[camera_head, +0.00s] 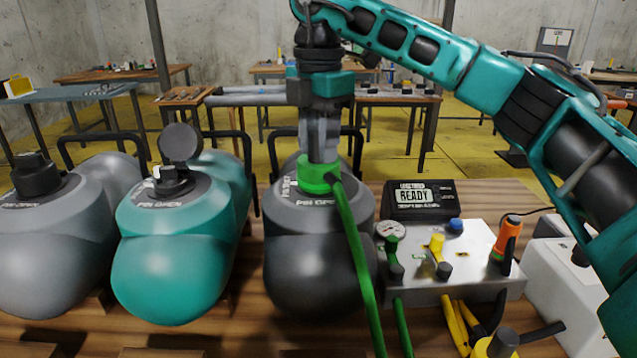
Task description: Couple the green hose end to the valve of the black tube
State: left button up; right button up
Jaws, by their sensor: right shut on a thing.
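The black tube (315,270) lies in the middle of the table, with grey lettering on its upper face. The green hose end (319,174) is upright over the valve area of the black tube. My right gripper (320,150) comes down from above and is shut on the green hose end. The valve itself is hidden under the hose end, so I cannot tell whether they are joined. The green hose (357,262) hangs from the hose end, in front of the black tube, to the bottom edge. My left gripper is not in view.
A teal tube (172,262) with its valve cap flipped open and a grey tube (50,250) with a capped valve lie to the left. A panel (465,285) with a gauge, levers and yellow hoses stands right. A display (418,198) reading READY sits behind it.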

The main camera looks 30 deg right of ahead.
jog(key=shift+m, duration=1)
jog(key=o, duration=1.2)
jog(key=shift+c, duration=0.2)
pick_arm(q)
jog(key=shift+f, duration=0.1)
pick_arm(e)
notch_tip(320, 180, up, 2)
jog(key=shift+r, duration=0.15)
pick_arm(q)
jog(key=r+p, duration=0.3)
jog(key=p, duration=0.1)
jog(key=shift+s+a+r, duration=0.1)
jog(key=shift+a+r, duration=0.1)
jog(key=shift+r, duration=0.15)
pick_arm(e)
notch_tip(320, 180, up, 11)
